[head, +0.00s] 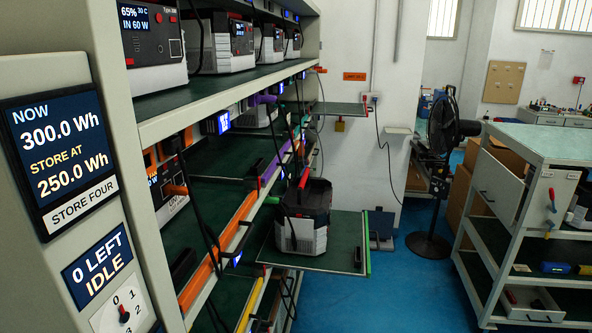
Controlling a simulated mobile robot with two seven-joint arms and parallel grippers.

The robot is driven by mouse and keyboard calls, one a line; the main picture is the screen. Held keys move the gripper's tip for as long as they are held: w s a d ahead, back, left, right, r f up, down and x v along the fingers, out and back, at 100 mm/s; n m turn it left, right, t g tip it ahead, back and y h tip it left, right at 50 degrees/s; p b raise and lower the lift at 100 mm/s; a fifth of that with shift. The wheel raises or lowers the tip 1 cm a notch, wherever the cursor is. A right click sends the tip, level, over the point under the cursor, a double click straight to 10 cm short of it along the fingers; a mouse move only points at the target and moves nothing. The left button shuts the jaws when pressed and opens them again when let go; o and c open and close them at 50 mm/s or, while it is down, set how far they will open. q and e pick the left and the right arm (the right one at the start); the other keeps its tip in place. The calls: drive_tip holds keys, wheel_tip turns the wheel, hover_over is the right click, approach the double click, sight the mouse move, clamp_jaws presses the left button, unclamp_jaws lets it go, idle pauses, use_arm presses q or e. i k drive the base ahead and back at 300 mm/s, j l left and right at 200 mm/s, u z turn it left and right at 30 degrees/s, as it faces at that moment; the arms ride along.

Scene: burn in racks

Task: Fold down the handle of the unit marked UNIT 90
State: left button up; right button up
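A black and light grey power unit (303,222) stands upright on a pulled-out green shelf tray (325,262) in the middle of the head view. A dark bar with a red part (304,178) sticks up at its top; I cannot tell for sure whether this is its raised handle. No UNIT 90 marking is readable on it or on any other unit. More units stand in the rack, among them one (215,42) on the upper shelf and one (165,183) on the shelf below, partly hidden. Neither of my grippers is in view.
The rack's near post carries a display (61,150) reading 300.0 Wh and a panel (98,265) reading 0 LEFT IDLE. Another tray (340,110) sticks out farther back. A black fan (440,150) and a workbench (540,142) stand right. Blue floor (390,300) between is clear.

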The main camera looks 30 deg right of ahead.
sight(305, 179)
drive_tip(key=l+u, duration=0.2)
drive_tip(key=l, duration=0.5)
drive_tip(key=l+u, duration=0.25)
drive_tip(key=l, duration=0.5)
drive_tip(key=k+l+u, duration=0.2)
drive_tip(key=l, duration=0.5)
drive_tip(key=l+u, duration=0.5)
drive_tip(key=l, duration=0.6)
drive_tip(key=i, duration=0.05)
